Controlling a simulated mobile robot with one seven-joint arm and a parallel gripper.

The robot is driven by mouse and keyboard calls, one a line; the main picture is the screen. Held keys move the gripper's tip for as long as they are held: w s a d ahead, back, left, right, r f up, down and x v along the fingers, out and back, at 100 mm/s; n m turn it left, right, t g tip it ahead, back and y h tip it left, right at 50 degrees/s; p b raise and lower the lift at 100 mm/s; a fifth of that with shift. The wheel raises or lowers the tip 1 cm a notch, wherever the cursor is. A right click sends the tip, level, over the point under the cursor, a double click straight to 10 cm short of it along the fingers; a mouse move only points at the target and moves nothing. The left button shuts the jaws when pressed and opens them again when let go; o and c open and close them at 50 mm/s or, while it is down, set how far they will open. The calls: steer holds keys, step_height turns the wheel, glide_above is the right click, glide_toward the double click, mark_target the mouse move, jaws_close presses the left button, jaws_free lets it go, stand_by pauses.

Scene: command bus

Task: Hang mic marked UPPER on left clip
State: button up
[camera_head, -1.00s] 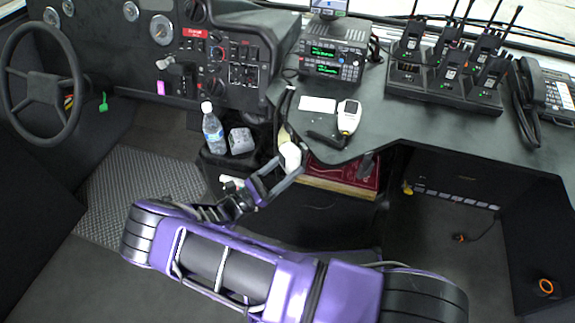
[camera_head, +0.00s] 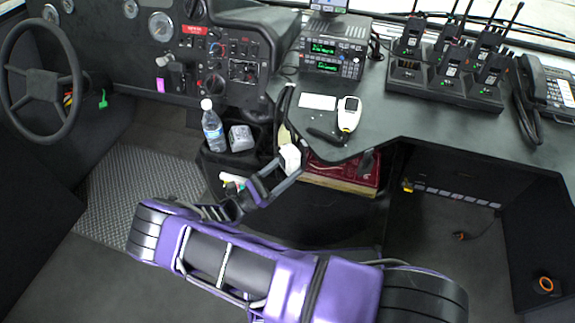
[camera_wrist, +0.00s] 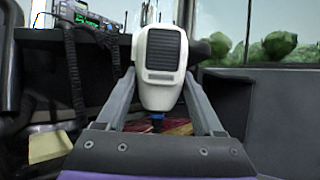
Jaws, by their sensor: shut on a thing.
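A white hand microphone with a dark grille is held upright in my gripper (camera_head: 276,172), beside the desk's front edge. The held mic (camera_head: 289,157) also fills the middle of the wrist view (camera_wrist: 161,92), with a gripper finger on each side and its blue-black cord end pointing down. A second white mic (camera_head: 348,114) lies on the dark desk, right of a white card. I cannot read any label on either mic. I cannot make out the left clip; a small dark fitting (camera_head: 367,161) shows under the desk edge, its kind unclear.
A radio with green displays (camera_head: 333,60) stands on the desk (camera_head: 420,125). A charger rack with several handheld radios (camera_head: 445,85) and a phone (camera_head: 550,95) are to its right. A water bottle (camera_head: 212,130) stands left of the gripper. A black coiled cord (camera_wrist: 76,70) hangs left of the held mic.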

steer(key=shift+f, duration=0.4)
steer(key=shift+f, duration=0.4)
steer(key=shift+f, duration=0.3)
stand_by(0.6)
steer(key=o, duration=1.2)
steer(key=shift+s+a+f, duration=0.1)
